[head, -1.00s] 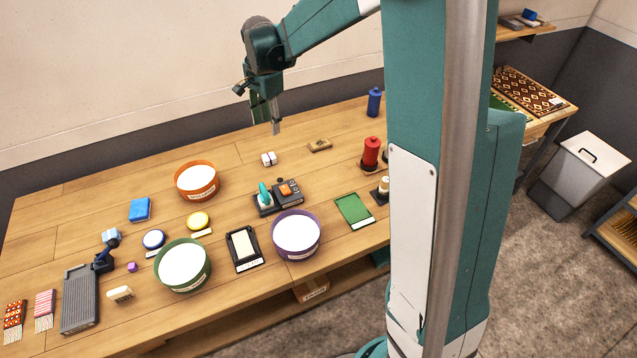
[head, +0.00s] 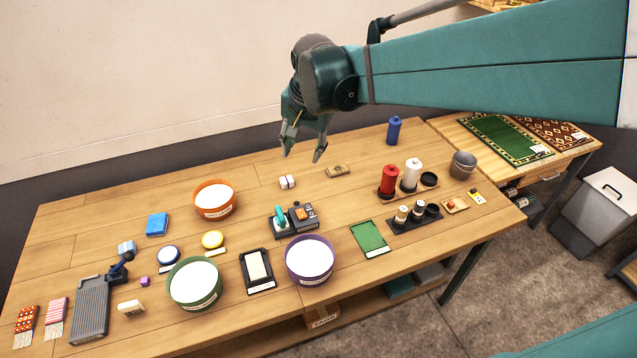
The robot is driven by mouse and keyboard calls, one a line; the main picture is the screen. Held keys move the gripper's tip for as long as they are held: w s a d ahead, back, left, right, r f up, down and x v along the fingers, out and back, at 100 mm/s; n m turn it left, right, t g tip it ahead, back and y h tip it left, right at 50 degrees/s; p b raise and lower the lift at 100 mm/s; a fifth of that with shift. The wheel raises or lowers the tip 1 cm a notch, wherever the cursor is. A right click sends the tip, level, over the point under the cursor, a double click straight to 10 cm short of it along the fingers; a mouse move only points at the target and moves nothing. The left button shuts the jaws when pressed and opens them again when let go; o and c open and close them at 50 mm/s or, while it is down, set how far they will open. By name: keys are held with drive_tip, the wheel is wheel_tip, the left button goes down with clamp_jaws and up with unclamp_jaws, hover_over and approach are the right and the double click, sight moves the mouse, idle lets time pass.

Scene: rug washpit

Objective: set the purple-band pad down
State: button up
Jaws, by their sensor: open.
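A small white pad (head: 287,182) with a thin darker band around its middle lies on the wooden table in the head view. The band looks purplish, but it is too small to be sure of its colour. My gripper (head: 302,157) points down above the back of the table, with its two fingers spread and nothing between them. In the picture it is just above and slightly right of the pad, apart from it. The pad is fully in sight and rests by itself.
Near the pad are an orange tub (head: 215,198), a brown block (head: 338,171) and a dark device (head: 294,220). Green (head: 195,284) and purple (head: 310,260) tubs stand in front. Red (head: 389,180) and blue (head: 394,131) bottles stand right. The back-left tabletop is clear.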

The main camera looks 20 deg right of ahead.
drive_tip(key=s+f+n+t, duration=0.1)
drive_tip(key=s+n+t, duration=0.2)
drive_tip(key=s, duration=1.9)
drive_tip(key=shift+f+n, duration=0.25)
drive_tip(key=shift+n, duration=2.55)
wheel_tip(320, 180, down, 18)
drive_tip(key=b, duration=1.8)
